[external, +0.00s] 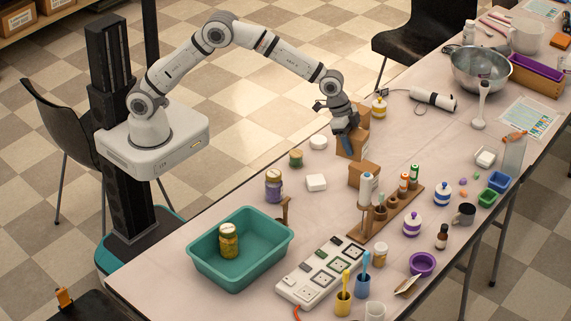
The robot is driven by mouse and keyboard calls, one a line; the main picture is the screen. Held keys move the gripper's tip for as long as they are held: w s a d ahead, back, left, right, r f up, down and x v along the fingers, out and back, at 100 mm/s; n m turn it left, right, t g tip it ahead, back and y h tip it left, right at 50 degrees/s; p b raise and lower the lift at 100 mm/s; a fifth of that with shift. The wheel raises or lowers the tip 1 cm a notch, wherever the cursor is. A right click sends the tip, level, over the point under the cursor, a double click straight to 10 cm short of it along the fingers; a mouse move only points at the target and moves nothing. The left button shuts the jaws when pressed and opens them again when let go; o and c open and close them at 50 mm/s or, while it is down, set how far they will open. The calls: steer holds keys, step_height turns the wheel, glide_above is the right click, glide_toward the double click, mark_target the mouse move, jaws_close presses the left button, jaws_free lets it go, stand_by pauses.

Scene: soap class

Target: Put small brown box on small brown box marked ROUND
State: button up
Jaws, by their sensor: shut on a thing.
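My gripper (347,143) points down, with a blue fingertip against the near face of a small brown box (357,151). It is shut on this box. I cannot tell whether the box touches the table. A second brown box (363,116) shows just behind, partly hidden by my gripper. A third brown box (361,175) stands on the table slightly nearer the camera. No ROUND marking can be read on any of them.
A wooden rack (398,211) with bottles stands nearby. A teal bin (209,274) holding a jar (228,241) and a power strip (320,271) are nearer.

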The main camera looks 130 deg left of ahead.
steer(key=s+a+r+n+p, duration=0.2)
steer(key=a, duration=0.4)
glide_toward(364, 163)
steer(key=shift+w+r+y, duration=0.2)
steer(key=shift+w+y, duration=0.1)
steer(key=shift+w, duration=0.55)
steer(key=shift+f+p, duration=0.5)
steer(key=shift+f, duration=1.7)
steer(key=shift+f, duration=0.15)
steer(key=o, duration=1.1)
steer(key=shift+c, duration=0.2)
